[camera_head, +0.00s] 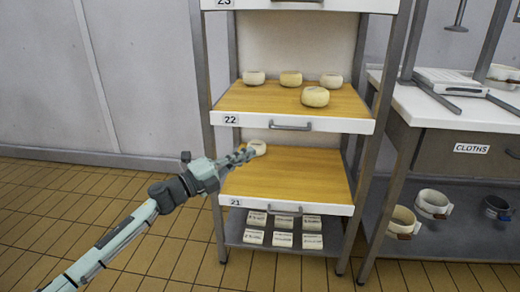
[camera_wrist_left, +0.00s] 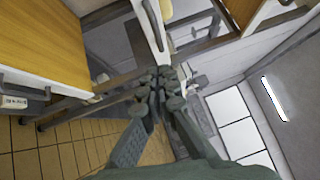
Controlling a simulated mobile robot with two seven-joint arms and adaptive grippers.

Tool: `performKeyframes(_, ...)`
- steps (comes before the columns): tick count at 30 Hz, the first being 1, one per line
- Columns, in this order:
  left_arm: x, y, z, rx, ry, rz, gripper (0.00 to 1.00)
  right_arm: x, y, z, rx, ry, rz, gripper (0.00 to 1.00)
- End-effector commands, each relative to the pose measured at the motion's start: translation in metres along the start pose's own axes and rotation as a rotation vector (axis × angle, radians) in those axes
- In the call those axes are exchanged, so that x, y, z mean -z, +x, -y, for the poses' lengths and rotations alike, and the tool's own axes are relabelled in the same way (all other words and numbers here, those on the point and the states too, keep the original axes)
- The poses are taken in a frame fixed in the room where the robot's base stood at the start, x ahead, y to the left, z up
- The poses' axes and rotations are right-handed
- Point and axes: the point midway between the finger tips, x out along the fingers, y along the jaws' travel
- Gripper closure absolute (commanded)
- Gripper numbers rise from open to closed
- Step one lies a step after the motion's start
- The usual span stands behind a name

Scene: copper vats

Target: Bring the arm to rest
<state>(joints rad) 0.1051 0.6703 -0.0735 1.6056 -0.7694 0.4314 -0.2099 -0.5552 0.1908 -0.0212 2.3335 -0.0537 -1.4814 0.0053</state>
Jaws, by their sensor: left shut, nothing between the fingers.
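My left arm comes in from the lower left in the head view. My left gripper (camera_head: 243,156) is shut and empty, in front of the left side of the rack, around the level of the shelf marked 21 (camera_head: 285,202). One cheese (camera_head: 258,147) sits on that shelf just behind the fingertips, partly hidden by them; I cannot tell the gap. In the left wrist view the closed fingers (camera_wrist_left: 160,85) show at the centre with nothing between them. My right gripper is in neither view.
The rack's left post (camera_head: 208,130) stands close to my left gripper. The shelf marked 22 (camera_head: 270,97) holds several cheeses. Labelled blocks (camera_head: 283,240) lie on the bottom shelf. A CLOTHS table (camera_head: 440,112) stands right. The tiled floor (camera_head: 60,200) at left is clear.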

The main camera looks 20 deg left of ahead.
Motion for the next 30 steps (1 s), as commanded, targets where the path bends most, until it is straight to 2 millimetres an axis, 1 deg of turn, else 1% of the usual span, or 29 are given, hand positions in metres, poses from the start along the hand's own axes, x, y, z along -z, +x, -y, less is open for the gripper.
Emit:
performKeyframes(1, 0.000, -0.006, -0.002, -0.002, -0.001, 0.000, 1.00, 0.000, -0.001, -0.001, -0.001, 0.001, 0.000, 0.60)
performKeyframes(3, 0.001, -0.011, -0.001, -0.001, 0.000, 0.000, 1.00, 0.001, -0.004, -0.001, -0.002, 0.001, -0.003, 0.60)
performKeyframes(8, 0.001, -0.015, 0.000, -0.001, 0.000, 0.000, 1.00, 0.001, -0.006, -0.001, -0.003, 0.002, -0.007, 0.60)
performKeyframes(11, 0.000, -0.016, -0.004, -0.002, -0.033, 0.030, 1.00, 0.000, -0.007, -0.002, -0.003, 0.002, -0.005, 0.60)
performKeyframes(14, -0.003, -0.022, -0.019, -0.012, -0.153, 0.147, 1.00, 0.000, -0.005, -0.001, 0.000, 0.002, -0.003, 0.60)
performKeyframes(16, -0.005, -0.035, -0.041, -0.038, -0.298, 0.287, 1.00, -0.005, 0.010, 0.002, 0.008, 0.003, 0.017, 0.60)
performKeyframes(17, -0.005, -0.044, -0.054, -0.057, -0.372, 0.360, 1.00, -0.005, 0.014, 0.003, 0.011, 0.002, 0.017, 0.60)
performKeyframes(18, -0.003, -0.059, -0.076, -0.091, -0.478, 0.463, 1.00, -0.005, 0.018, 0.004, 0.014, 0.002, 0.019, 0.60)
performKeyframes(20, 0.006, -0.088, -0.111, -0.157, -0.641, 0.622, 1.00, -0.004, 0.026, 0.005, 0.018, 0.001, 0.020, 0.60)
performKeyframes(21, 0.015, -0.108, -0.133, -0.204, -0.735, 0.716, 1.00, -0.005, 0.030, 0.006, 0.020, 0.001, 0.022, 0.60)
performKeyframes(23, 0.033, -0.137, -0.162, -0.280, -0.859, 0.843, 1.00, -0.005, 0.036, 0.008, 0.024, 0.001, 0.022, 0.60)
performKeyframes(24, 0.048, -0.157, -0.180, -0.334, -0.937, 0.923, 1.00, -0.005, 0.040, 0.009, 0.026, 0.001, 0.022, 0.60)
performKeyframes(26, 0.074, -0.188, -0.203, -0.419, -1.042, 1.032, 1.00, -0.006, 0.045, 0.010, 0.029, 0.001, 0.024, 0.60)
performKeyframes(27, 0.093, -0.207, -0.216, -0.477, -1.107, 1.100, 1.00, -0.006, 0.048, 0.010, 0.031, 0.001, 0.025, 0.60)
performKeyframes(29, 0.123, -0.234, -0.230, -0.564, -1.191, 1.190, 1.00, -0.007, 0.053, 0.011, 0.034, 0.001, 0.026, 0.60)
performKeyframes(30, 0.142, -0.251, -0.238, -0.619, -1.240, 1.244, 1.00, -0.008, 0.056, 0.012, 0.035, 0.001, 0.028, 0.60)
